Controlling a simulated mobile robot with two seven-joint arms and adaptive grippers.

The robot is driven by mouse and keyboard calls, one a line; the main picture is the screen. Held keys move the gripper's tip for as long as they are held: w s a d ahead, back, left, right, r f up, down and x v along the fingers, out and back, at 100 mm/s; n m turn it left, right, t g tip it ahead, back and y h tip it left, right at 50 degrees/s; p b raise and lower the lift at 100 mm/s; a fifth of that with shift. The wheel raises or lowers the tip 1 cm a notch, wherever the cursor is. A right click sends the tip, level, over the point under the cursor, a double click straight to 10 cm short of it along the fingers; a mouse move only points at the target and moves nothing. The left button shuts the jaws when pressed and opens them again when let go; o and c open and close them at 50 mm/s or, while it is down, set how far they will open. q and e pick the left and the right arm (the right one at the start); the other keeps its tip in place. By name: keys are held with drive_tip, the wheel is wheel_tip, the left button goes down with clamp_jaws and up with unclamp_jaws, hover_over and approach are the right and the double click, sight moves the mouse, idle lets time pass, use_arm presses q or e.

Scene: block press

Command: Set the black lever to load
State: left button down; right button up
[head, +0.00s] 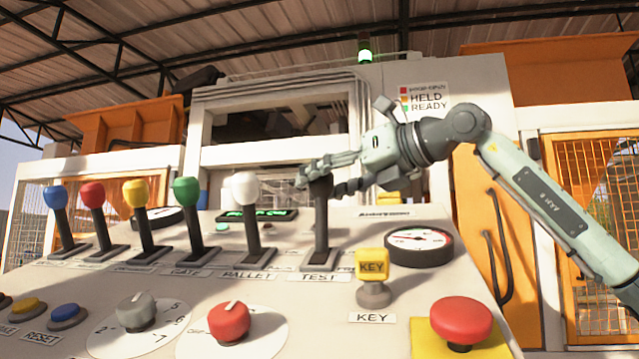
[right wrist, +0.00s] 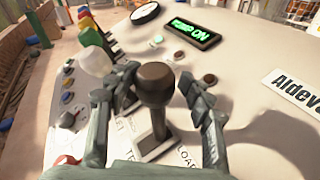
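The black lever (head: 321,225) stands at the right end of the lever row, above the label TEST, with its shaft near upright in the head view. Its dark knob (right wrist: 156,82) is in the middle of the right wrist view, and the word LOAD is printed beside its slot plate. My right gripper (head: 325,183) is at the knob, with one finger on each side. In the right wrist view the fingers of this gripper (right wrist: 160,105) are apart, with a gap visible at the right finger. Whether the left finger touches the knob is unclear. My left gripper is not in view.
The white lever (head: 245,190) stands just left of the black one, with green, yellow, red and blue levers beyond. A yellow KEY block (head: 372,264), a gauge (head: 419,247) and a red mushroom button (head: 461,320) are to the right. A green-lit display (right wrist: 194,32) lies behind.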

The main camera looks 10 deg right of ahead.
drive_tip(key=shift+a, duration=0.2)
drive_tip(key=shift+s, duration=0.15)
drive_tip(key=v, duration=1.2)
